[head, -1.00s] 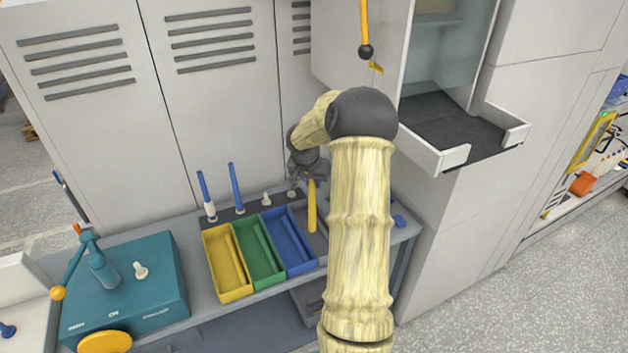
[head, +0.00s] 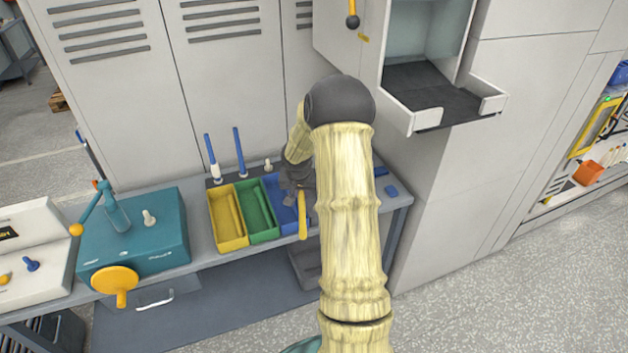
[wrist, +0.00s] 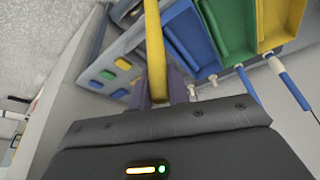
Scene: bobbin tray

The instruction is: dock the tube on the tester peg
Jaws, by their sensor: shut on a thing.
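My gripper (head: 298,188) is shut on a yellow tube (head: 302,216), which hangs down in front of the blue bin's right side. In the wrist view the tube (wrist: 155,50) stands out between the fingers (wrist: 166,92). The tester (head: 145,243) is a teal box on the bench at the left, well apart from the tube. Its white peg (head: 149,217) stands upright and bare on top. A teal lever with an orange ball (head: 76,230) is beside the peg. My arm hides part of the bench's right side.
Yellow (head: 228,241), green (head: 264,235) and blue (head: 285,222) bins stand between tester and gripper. Behind them a dark rail carries two upright blue tubes (head: 212,158) (head: 239,152) and a bare white peg (head: 268,164). A white open-fronted cabinet (head: 430,95) juts out at upper right.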

